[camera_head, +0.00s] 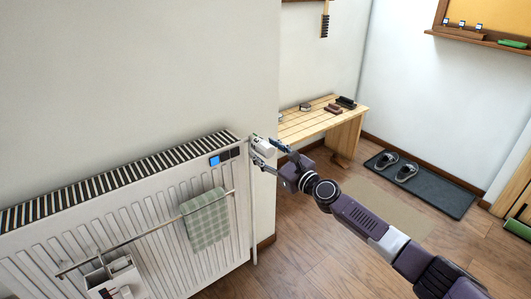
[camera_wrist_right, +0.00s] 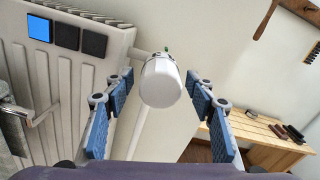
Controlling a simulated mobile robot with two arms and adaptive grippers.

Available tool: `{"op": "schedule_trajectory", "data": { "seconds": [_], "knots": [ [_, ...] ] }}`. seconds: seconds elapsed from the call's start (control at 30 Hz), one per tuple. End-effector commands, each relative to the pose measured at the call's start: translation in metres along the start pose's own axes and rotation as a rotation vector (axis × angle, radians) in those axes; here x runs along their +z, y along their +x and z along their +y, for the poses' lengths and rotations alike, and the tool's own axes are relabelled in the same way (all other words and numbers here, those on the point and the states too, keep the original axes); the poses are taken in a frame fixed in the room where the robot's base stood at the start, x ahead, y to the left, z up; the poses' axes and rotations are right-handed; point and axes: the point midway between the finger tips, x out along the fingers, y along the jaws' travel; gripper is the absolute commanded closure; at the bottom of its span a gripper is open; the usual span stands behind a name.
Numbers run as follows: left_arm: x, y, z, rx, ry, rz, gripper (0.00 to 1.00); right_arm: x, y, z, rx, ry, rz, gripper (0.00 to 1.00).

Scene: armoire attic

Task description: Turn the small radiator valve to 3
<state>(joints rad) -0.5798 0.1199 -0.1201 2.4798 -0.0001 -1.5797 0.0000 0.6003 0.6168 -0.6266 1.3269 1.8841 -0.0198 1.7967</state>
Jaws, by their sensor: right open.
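The radiator valve (camera_head: 263,144) is a small white knob at the upper right end of the white radiator (camera_head: 232,178). In the right wrist view the valve (camera_wrist_right: 161,82) stands centred between my open fingers, with a gap on each side. A small green mark shows at its far end; I cannot read any number on it. My right gripper (camera_head: 270,153) is at the valve with its fingers on either side; it also shows in the right wrist view (camera_wrist_right: 158,104). My left gripper is out of view.
A green checked towel (camera_head: 205,218) hangs on a rail (camera_head: 150,232) across the radiator front, beside a white caddy (camera_head: 113,275). A blue square (camera_head: 214,160) sits by dark squares on the radiator. A wooden bench (camera_head: 318,120) stands behind; sandals (camera_head: 406,172) lie on a dark mat (camera_head: 440,190).

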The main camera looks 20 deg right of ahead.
Motion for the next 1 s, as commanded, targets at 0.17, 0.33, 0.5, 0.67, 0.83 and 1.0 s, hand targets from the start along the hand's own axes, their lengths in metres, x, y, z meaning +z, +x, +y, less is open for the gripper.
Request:
{"op": "schedule_trajectory", "data": {
  "seconds": [0.17, 0.33, 0.5, 0.67, 0.83, 1.0],
  "knots": [
    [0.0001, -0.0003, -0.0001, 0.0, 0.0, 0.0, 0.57, 0.0001, 0.0009, 0.0001, 0.0, 0.0, 0.0, 0.49],
    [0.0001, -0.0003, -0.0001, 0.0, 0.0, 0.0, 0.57, 0.0, 0.0007, 0.0001, 0.001, 0.0, 0.0, 0.59],
    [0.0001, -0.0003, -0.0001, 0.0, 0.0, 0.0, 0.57, -0.0001, 0.0006, 0.0001, 0.001, 0.0, 0.001, 0.78],
    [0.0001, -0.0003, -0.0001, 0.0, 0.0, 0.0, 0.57, -0.0001, 0.0005, 0.0001, 0.001, -0.001, 0.001, 0.91],
    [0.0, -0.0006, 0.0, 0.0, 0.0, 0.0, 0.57, -0.0002, 0.0005, 0.0002, 0.001, -0.013, 0.001, 0.91],
    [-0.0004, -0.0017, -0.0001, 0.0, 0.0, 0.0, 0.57, -0.0006, 0.0003, 0.0001, 0.001, -0.067, 0.002, 0.91]
  ]
}}
